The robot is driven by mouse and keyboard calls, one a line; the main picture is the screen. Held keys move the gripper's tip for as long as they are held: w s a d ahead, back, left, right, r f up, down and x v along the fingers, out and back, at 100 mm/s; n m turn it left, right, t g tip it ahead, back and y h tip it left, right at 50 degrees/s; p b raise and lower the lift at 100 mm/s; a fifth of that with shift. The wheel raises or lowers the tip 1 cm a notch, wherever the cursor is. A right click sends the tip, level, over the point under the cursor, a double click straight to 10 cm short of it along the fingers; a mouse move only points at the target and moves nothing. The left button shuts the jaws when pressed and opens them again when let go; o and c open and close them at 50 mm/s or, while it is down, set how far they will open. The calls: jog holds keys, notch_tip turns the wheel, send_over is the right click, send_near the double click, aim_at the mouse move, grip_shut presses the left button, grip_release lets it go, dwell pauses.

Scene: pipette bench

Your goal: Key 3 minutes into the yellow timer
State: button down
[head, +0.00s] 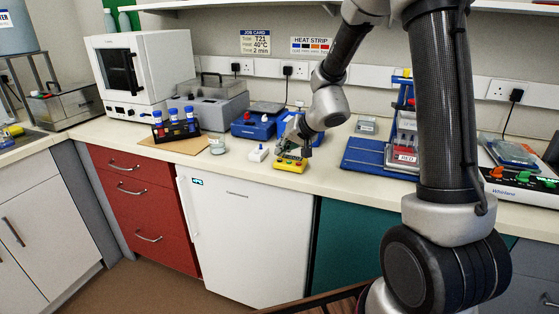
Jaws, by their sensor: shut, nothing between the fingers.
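The yellow timer (288,166) lies on the bench near its front edge, in the middle of the head view. Its upper face shows small coloured keys, including red and green ones. My gripper (306,152) points down at the timer's right and rear side, very close to it. Its fingers are shut and empty. I cannot tell whether a fingertip touches a key. The timer's display is too small to read, and my gripper hides part of its back.
A small white device (257,154) lies left of the timer. A blue balance (253,128) stands behind, and a rack with blue-capped tubes (176,130) farther left. A blue stand (370,157) is to the right. The job card (255,42) hangs on the wall.

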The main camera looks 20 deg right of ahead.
aim_at(282, 160)
notch_tip(282, 160, up, 6)
dwell(0.5)
dwell(1.8)
